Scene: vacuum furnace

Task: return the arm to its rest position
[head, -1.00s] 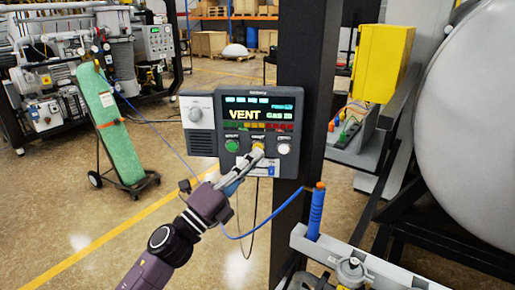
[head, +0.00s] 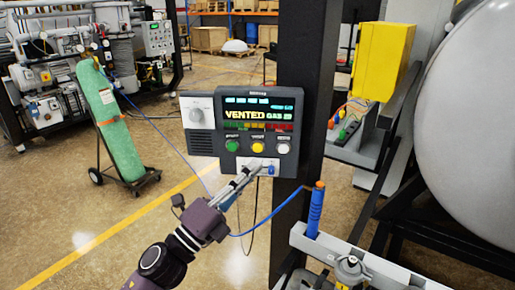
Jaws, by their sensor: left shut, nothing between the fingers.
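My left gripper (head: 253,168) is shut and empty. Its fingertips are just below the yellow button (head: 257,147) of the dark control panel (head: 200,144), in front of the panel's lower edge. Whether the fingertips touch the panel cannot be told. The panel's display (head: 258,113) reads "VENTED" and "GAS" in yellow and green. A green button (head: 232,146) and a white button (head: 283,148) flank the yellow one. My left arm comes up from the bottom left. My right gripper is not in view.
The panel hangs on a black post (head: 301,60). A blue hose (head: 262,222) loops beside my gripper to a blue handle (head: 315,212). A large grey vessel (head: 470,120) and yellow box (head: 382,60) stand right. A green cylinder (head: 111,125) on a cart stands left, with open floor between.

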